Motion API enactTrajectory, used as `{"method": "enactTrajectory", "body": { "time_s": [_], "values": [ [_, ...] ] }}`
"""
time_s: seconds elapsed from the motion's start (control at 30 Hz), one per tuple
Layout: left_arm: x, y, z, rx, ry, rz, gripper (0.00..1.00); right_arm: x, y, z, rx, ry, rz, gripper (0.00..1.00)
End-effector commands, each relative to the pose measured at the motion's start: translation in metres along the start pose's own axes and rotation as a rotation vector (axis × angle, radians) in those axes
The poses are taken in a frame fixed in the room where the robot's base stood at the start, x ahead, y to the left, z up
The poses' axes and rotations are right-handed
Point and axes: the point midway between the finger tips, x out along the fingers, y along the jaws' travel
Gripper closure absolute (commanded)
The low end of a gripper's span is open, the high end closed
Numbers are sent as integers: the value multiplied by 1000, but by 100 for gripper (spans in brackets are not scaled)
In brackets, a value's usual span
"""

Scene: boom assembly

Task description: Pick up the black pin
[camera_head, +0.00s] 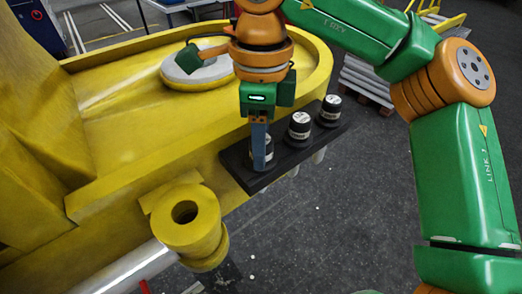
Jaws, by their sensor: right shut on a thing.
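Several black pins with pale labelled tops stand in a dark rack. My right gripper (260,148) points down at the nearest black pin (268,160) and is shut on it, its blue-grey fingers covering part of the pin. That pin still sits at the rack's near left end. A second black pin (299,127) and a third black pin (329,110) stand to its right in a row. Pale lower ends show beneath the rack (245,181). My left gripper is not in view.
A big yellow boom part (140,125) fills the left, with a hollow yellow cylinder (187,226) at its near end and a silver rod (125,272) below. A round grey disc (197,72) lies on it. Stacked grey bars (368,78) lie behind. Dark floor is open at the lower middle.

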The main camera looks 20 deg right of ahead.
Motion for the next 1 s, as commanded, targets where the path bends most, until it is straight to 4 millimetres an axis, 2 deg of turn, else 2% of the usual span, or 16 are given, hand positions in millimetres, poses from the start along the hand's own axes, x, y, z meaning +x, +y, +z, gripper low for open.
{"method": "enactTrajectory", "body": {
  "time_s": [0.13,0.23,0.4,0.7,0.77,1.0],
  "values": [
    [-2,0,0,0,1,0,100,-12,0,1,1,-3,-2,100],
    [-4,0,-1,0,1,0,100,-31,0,1,1,-4,-2,100],
    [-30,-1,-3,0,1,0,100,-76,0,0,1,-1,-3,100],
    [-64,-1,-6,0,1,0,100,-128,0,0,1,0,-2,100],
    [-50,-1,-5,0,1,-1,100,-118,10,5,-5,1,-3,100],
    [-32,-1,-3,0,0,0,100,-115,62,28,-7,2,-3,100]
  ]
}}
